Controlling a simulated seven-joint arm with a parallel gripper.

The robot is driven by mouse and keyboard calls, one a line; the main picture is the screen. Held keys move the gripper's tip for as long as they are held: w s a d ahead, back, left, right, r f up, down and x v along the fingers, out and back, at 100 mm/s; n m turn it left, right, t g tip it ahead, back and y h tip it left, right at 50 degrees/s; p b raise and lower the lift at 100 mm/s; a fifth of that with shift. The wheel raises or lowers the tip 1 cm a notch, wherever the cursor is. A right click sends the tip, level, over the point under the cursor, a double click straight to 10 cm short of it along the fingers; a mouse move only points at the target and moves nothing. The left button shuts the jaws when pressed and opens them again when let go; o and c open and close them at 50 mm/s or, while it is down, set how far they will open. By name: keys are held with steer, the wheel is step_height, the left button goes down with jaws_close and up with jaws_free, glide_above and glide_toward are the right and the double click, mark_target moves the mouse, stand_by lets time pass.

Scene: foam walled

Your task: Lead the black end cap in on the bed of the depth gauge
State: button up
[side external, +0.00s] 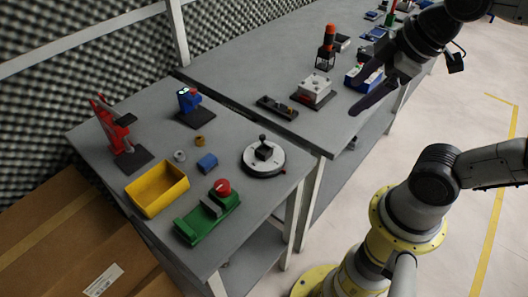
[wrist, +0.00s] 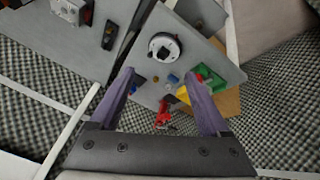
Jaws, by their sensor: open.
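A blue upright device (side external: 188,99) with white round faces stands on a dark plate at the back of the near table; it looks most like the depth gauge, but I cannot be sure. In the wrist view it is mostly hidden by the left finger. I cannot make out a black end cap. Small loose parts on that table are a grey ring (side external: 179,155), a brass ring (side external: 200,141) and a blue cylinder (side external: 207,163). My gripper (side external: 352,99) is open and empty, high above and right of these parts; its purple fingers (wrist: 160,74) stand wide apart.
The near table also bears a red press (side external: 121,135), a yellow bin (side external: 158,191), a green base with red knob (side external: 208,212) and a round dial plate with black knob (side external: 264,155). The far table holds a grey block (side external: 315,89) and a dark tray (side external: 278,107). A narrow gap separates the tables.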

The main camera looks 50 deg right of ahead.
steer(key=w+a+n+g, duration=0.1)
steer(key=w+n+g, duration=0.1)
steer(key=w+n, duration=0.6)
steer(key=n+g, duration=0.4)
glide_above(264, 152)
step_height(264, 152, down, 9)
steer(key=f, duration=0.8)
steer(key=shift+s+f, duration=0.2)
steer(key=shift+f, duration=0.2)
steer(key=shift+w+f, duration=0.15)
steer(key=shift+f, duration=2.85)
jaws_close()
